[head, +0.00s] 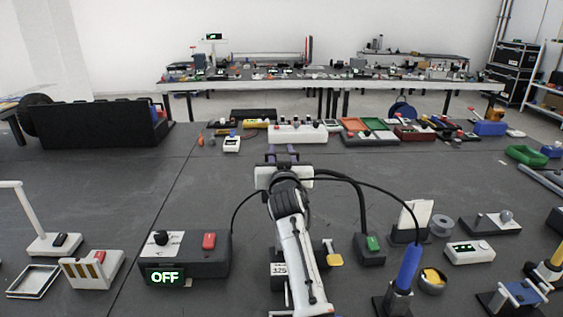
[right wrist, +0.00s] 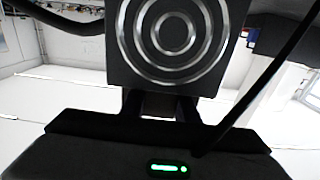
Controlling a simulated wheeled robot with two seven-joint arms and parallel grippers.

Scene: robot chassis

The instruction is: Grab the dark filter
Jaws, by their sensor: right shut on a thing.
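The dark filter (right wrist: 170,45) shows in the right wrist view as a dark square plate with light concentric rings on its face. My right gripper (right wrist: 160,105) is shut on its near edge, with one finger on each side. In the head view my right gripper (head: 283,155) is at the far end of my arm, above the middle of the dark table. The filter cannot be made out clearly there. My left gripper is not in view.
The dark table (head: 215,180) carries a control box (head: 190,268) reading OFF, a blue-handled tool (head: 409,266) in a stand and a grey roll (head: 440,226). Trays and devices line the back, including a green tray (head: 526,155). The table's left middle is clear.

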